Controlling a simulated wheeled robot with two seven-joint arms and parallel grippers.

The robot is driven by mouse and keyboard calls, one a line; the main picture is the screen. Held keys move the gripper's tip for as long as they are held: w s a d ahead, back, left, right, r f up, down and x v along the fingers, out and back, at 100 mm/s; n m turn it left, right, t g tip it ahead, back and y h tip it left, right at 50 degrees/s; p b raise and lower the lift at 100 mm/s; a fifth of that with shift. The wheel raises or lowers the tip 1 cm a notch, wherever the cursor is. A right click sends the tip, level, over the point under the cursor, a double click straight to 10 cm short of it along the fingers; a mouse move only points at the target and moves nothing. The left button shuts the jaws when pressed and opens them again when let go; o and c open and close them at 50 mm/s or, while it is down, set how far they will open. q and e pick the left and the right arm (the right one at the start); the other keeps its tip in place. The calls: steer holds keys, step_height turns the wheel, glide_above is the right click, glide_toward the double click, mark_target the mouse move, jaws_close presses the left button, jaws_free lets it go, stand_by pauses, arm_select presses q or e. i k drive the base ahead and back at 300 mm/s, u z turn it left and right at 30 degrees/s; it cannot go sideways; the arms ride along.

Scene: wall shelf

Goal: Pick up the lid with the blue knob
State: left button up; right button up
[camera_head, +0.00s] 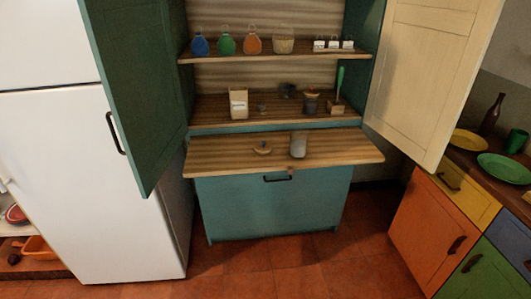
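A small light-brown lid (262,151) with a blue knob on top lies on the wooden pull-out board of the teal cabinet, left of its middle. A grey-white cylindrical jar (298,147) stands on the board to its right, a short gap apart. Neither of my grippers is in view.
The board (340,148) is otherwise clear. The shelf (215,107) behind holds a carton, a dark pot and a green-handled tool. Bags, a basket and white containers stand above. Open doors (140,90) (420,70) flank the cabinet; a white fridge (60,160) stands left.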

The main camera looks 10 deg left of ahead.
mark_target(263, 147)
steer(key=u, duration=0.45)
steer(key=i, duration=1.35)
steer(key=u, duration=0.5)
